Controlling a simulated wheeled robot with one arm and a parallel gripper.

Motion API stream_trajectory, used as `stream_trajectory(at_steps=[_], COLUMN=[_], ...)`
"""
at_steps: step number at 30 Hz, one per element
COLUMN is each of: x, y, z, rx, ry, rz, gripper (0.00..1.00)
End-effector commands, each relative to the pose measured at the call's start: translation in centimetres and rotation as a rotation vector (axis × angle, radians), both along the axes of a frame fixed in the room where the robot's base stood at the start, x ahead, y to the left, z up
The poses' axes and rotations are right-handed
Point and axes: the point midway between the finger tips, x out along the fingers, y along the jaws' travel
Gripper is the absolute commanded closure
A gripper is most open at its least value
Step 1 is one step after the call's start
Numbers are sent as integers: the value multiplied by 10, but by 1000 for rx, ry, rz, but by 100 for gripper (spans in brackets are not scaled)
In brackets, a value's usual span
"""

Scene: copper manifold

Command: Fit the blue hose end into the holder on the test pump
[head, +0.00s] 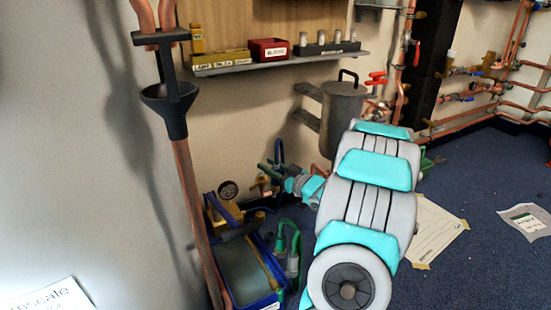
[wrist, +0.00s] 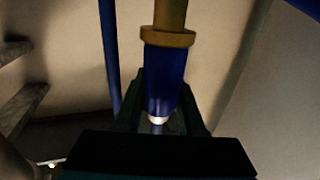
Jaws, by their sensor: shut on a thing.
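The blue hose end (wrist: 164,72), a blue sleeve with a brass collar above it, stands between the dark green fingers of my gripper (wrist: 160,105) in the wrist view. My gripper is shut on it. In the head view my gripper (head: 272,174) is small and partly hidden by my wrist, above and right of the test pump (head: 245,268). Blue hose (head: 279,151) loops up beside the fingers. I cannot make out the holder clearly.
A green bent piece (head: 290,240) stands right of the pump's tank. A grey lidded can (head: 343,115) is behind my arm, and a shelf (head: 280,62) with small boxes is above. A copper pipe (head: 196,215) stands at the left. Papers (head: 432,232) lie on the blue floor.

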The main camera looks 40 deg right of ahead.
Motion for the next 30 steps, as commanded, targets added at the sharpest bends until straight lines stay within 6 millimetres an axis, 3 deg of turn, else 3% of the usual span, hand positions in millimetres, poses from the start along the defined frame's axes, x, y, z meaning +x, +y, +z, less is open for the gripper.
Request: stream_trajectory(at_steps=[14, 30], x=[-4, -4], y=[41, 42], z=[1, -51], rx=[-2, -2], ry=[-1, 0], rz=[338, 337], gripper=[100, 100])
